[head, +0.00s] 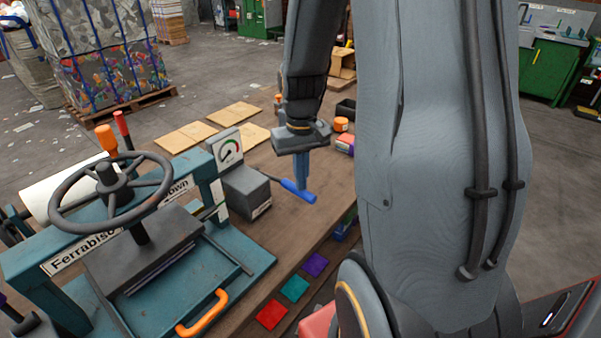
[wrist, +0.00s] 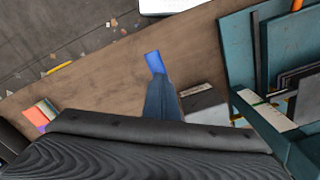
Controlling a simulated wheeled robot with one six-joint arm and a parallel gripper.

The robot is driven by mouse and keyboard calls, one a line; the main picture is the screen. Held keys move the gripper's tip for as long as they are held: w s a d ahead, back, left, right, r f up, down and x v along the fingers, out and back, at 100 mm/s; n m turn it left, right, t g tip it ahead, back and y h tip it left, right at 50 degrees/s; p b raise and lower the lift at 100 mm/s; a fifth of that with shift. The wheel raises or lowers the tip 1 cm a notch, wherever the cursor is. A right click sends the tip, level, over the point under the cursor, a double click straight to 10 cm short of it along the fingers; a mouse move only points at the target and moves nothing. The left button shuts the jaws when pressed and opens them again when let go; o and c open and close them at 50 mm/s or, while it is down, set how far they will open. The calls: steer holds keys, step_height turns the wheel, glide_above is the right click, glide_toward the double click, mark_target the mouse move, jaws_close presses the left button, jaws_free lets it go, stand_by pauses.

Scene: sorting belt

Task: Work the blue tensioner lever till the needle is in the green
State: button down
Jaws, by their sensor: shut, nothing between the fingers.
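The blue lever (head: 301,193) shows in the head view as a short bright blue bar to the right of a grey box (head: 247,190). In the wrist view, its blue end (wrist: 154,62) shows just beyond my fingertips. My gripper (head: 302,178) points down over the lever, fingers shut and empty, with the tips at or just above the bar. I cannot tell whether they touch it. The shut fingers also show in the wrist view (wrist: 159,92). A round gauge (head: 228,151) with a green part stands behind the grey box. Its needle is too small to read surely.
A teal press with a handwheel (head: 110,190) and an orange handle (head: 203,313) stands at the left. Cardboard sheets (head: 187,137) lie behind the gauge. Orange and pink items (head: 342,125) lie beyond my gripper.

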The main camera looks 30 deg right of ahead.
steer(key=shift+f+b, duration=0.5)
steer(key=shift+f, duration=0.65)
stand_by(0.6)
step_height(320, 180, up, 14)
steer(key=p, duration=1.1)
steer(key=shift+f+p, duration=0.25)
steer(key=shift+p, duration=0.1)
stand_by(0.7)
